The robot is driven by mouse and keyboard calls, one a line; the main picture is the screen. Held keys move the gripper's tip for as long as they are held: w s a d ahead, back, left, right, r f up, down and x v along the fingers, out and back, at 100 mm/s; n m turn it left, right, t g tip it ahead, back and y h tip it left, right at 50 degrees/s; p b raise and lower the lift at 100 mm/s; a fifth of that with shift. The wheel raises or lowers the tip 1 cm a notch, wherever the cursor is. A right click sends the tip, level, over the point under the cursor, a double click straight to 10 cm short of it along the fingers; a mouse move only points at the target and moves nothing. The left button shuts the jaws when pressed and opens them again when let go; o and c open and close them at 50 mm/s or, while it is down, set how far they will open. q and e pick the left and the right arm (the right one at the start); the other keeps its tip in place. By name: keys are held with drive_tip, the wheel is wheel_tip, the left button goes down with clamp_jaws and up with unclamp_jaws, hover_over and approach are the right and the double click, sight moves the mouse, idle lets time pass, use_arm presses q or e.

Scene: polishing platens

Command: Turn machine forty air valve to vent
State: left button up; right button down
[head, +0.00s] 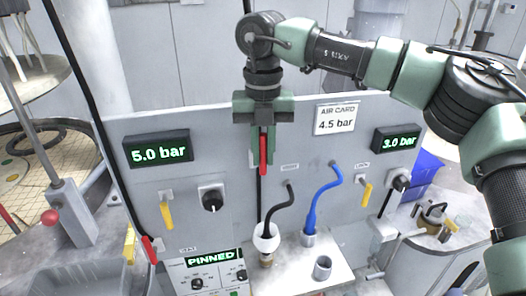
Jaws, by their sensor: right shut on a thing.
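My right gripper (263,150) comes down from the top in front of the grey panel (140,115). It is shut on a red handle (264,156), whose lower end shows below the fingers. The fingers hide its upper part, and I cannot tell which valve it belongs to. Another red handle (149,250) sits low at the left, beside a yellow one (130,243). A yellow lever (167,215) hangs below the 5.0 bar display (158,150). Another yellow lever (365,195) hangs below the 3.0 bar display (397,139). No machine number is legible. My left gripper is out of view.
An air card (335,118) reads 4.5 bar. A black knob (212,199) is on the panel. A black hose (278,208) and a blue hose (322,199) rise in front of it. A box reading PINNED (212,261) stands below. A blue bin (428,168) is at the right.

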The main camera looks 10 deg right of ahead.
drive_tip(key=shift+a, duration=0.1)
idle(0.5)
drive_tip(key=shift+a+f+h, duration=0.1)
drive_tip(key=shift+a+h, duration=0.3)
drive_tip(key=shift+h, duration=0.75)
drive_tip(key=shift+a+f+h, duration=0.1)
drive_tip(key=shift+a+h, duration=0.25)
drive_tip(key=shift+h, duration=0.75)
drive_tip(key=shift+a+f+h, duration=0.1)
drive_tip(key=shift+a+h, duration=0.3)
drive_tip(key=shift+h, duration=0.75)
drive_tip(key=c, duration=1.4)
unclamp_jaws()
drive_tip(key=shift+w+f, duration=0.1)
drive_tip(key=shift+f, duration=0.05)
drive_tip(key=v, duration=0.8)
drive_tip(key=shift+a+f, duration=0.1)
